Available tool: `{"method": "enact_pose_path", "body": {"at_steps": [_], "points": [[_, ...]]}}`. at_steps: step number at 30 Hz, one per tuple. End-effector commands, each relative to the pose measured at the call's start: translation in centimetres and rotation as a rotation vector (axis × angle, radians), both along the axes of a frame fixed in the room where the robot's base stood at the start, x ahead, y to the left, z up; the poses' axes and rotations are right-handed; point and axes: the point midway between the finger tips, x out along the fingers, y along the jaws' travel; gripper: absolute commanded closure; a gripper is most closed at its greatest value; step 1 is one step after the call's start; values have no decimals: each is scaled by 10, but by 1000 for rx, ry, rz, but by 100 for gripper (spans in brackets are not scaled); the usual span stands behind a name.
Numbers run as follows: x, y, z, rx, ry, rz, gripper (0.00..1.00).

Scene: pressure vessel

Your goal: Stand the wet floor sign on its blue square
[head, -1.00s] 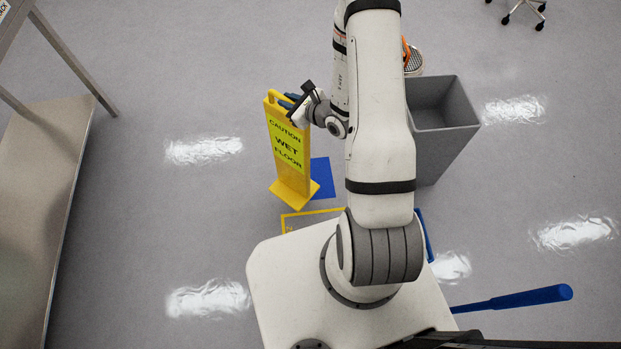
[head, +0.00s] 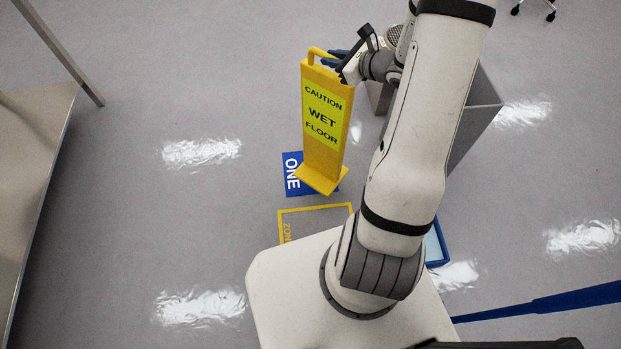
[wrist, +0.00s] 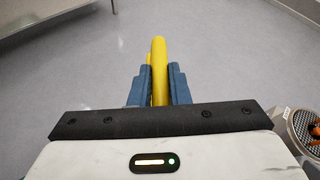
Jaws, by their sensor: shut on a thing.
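The yellow wet floor sign (head: 324,120) is upright in the head view, its yellow-green label facing the camera. My gripper (head: 334,60) is shut on the sign's top handle. In the wrist view, the blue fingers of my gripper (wrist: 159,88) press on both sides of the yellow handle (wrist: 158,60). The blue square (head: 293,176) lies on the floor, with white letters reading "ONE". The sign's foot overlaps the square in the picture and hides its right part. I cannot tell whether the foot touches the square or hangs above it.
A yellow-outlined floor zone (head: 314,209) lies in front of the blue square. A grey bin (head: 478,112) stands to the right, partly behind my arm. A metal table (head: 32,140) is at the left. A blue bar (head: 545,304) crosses the lower right. Floor left of the sign is clear.

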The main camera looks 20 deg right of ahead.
Motion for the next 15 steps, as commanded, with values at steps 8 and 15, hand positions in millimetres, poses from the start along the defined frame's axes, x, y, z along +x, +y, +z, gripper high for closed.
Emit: {"method": "enact_pose_path", "body": {"at_steps": [8,15], "points": [[-14,-38,-14,-1,-5,-17,100],[-19,-46,-25,3,-1,-21,100]]}}
